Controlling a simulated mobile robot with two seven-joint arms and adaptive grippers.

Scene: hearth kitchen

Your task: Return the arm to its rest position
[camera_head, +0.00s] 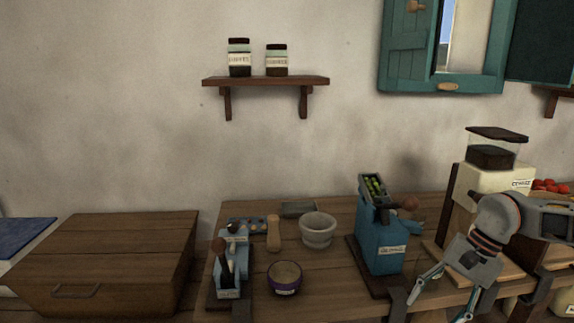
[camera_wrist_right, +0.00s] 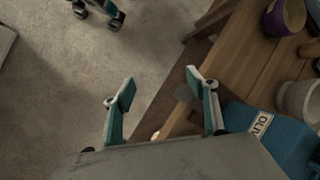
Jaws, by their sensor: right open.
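My right arm comes in from the right in the head view. Its gripper (camera_head: 446,297) hangs low over the front edge of the wooden counter (camera_head: 335,285), between the blue olive device (camera_head: 383,245) and the coffee grinder (camera_head: 490,180). In the right wrist view the two teal fingers of my right gripper (camera_wrist_right: 160,100) are spread wide with nothing between them. The floor and the counter's edge show beyond them. My left gripper is not seen in the head view.
A purple bowl (camera_head: 285,278), a grey mortar (camera_head: 318,230) and a blue lever tool (camera_head: 232,262) stand on the counter. The blue device is close to the left of my right gripper. A wooden chest (camera_head: 110,262) is at the left. Open floor (camera_wrist_right: 60,110) shows in the wrist view.

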